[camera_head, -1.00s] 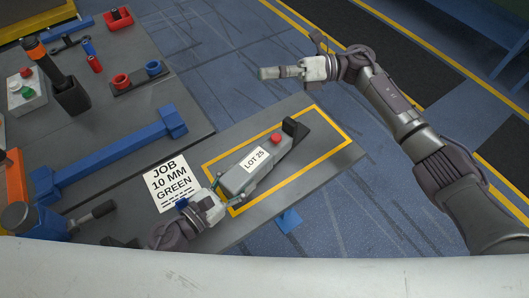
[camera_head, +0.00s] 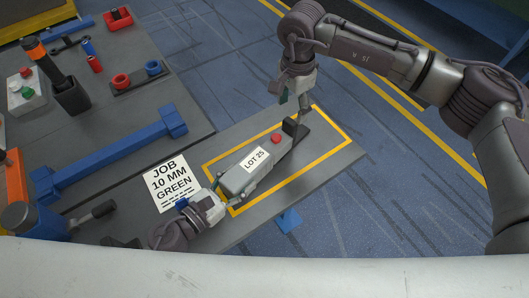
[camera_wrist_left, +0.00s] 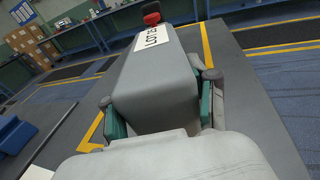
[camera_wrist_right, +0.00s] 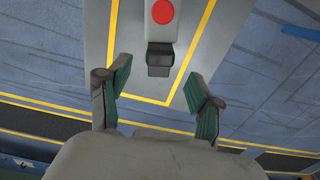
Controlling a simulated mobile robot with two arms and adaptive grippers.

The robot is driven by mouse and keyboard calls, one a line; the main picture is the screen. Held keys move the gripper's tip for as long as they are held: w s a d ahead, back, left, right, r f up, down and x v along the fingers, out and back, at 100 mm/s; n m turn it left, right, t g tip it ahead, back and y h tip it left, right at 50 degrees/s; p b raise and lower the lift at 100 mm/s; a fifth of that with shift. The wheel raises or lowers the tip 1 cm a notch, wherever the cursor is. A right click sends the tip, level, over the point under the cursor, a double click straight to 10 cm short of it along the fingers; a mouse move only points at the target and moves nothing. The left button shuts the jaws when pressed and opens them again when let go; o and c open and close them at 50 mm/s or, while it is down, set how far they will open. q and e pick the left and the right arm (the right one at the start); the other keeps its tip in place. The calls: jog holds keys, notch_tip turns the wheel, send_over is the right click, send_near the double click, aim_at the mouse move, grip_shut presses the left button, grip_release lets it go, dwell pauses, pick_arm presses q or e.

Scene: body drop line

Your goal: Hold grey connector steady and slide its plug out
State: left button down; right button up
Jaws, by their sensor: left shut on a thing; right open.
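The grey connector (camera_head: 250,172) lies inside a yellow outline on the grey table, with a white "LOT 25" label and a red button (camera_head: 276,139) on top. Its black plug (camera_head: 291,128) is at the far end; it also shows in the right wrist view (camera_wrist_right: 160,58). My left gripper (camera_head: 224,193) is shut on the connector's near end; its green pads press both sides in the left wrist view (camera_wrist_left: 158,105). My right gripper (camera_head: 294,104) is over the plug end, pointing down. In the right wrist view it is open (camera_wrist_right: 158,95), fingers apart and empty, the plug ahead between them.
A white card (camera_head: 172,184) reading "JOB 10 MM GREEN" lies left of the yellow outline (camera_head: 331,119). The table's right part is clear.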

aim_at(292, 119)
pick_arm(q)
jog(key=shift+s+f, duration=0.15)
jog(key=shift+f, duration=0.25)
pick_arm(e)
jog(key=shift+f, duration=2.75)
jog(key=shift+c, duration=0.3)
grip_shut()
jog(key=shift+w, duration=0.1)
jog(key=shift+w+d, duration=0.15)
jog(key=shift+d, duration=0.05)
jog(key=shift+w+d+r, duration=0.1)
jog(key=shift+w+d, duration=0.45)
jog(key=shift+w, duration=0.15)
jog(key=shift+w+d, duration=0.55)
jog(key=shift+w, duration=0.1)
jog(key=shift+c, duration=1.4)
grip_release()
jog(key=o, duration=0.3)
